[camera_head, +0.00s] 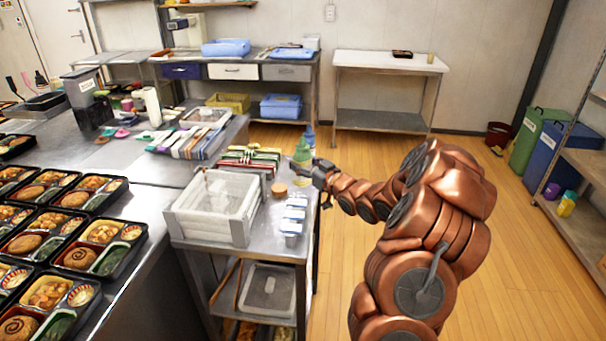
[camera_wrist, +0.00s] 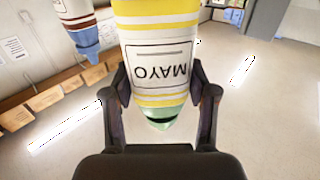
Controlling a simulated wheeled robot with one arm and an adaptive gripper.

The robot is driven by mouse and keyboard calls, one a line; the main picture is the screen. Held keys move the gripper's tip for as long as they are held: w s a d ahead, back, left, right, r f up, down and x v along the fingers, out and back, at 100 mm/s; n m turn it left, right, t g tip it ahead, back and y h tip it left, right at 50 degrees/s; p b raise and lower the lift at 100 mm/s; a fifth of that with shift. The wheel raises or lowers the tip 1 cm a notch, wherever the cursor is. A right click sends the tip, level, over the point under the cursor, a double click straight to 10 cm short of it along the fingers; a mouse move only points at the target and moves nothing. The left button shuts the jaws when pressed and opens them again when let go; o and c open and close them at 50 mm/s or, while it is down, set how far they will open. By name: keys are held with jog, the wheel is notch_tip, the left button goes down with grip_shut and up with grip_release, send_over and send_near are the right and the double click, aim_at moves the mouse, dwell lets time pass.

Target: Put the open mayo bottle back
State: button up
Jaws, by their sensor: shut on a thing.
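The mayo bottle (camera_wrist: 160,55) is white with yellow bands and has a green tapered end. Its MAYO label reads upside down in the wrist view. My gripper (camera_wrist: 163,95) is shut on it, one finger on each side near the green end. In the head view, my gripper (camera_head: 321,174) is at the right edge of the small metal table, with the bottle (camera_head: 302,156) at its left. I cannot tell whether the bottle touches the table. A second bottle with a blue tip (camera_wrist: 84,35) is close by in the wrist view, and its blue part (camera_head: 309,135) shows behind the mayo.
A white crate (camera_head: 205,229) and several small white-and-blue cups (camera_head: 291,228) occupy the small table (camera_head: 262,247). A round brown item (camera_head: 279,189) sits near the bottle. Utensils lie behind the crate. Bento trays (camera_head: 100,232) fill the left counter.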

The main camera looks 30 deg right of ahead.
jog(key=shift+a+f+p, duration=0.1)
jog(key=shift+f+p, duration=0.2)
jog(key=shift+f, duration=1.5)
jog(key=shift+f, duration=0.1)
jog(key=shift+f, duration=0.1)
jog(key=o, duration=0.6)
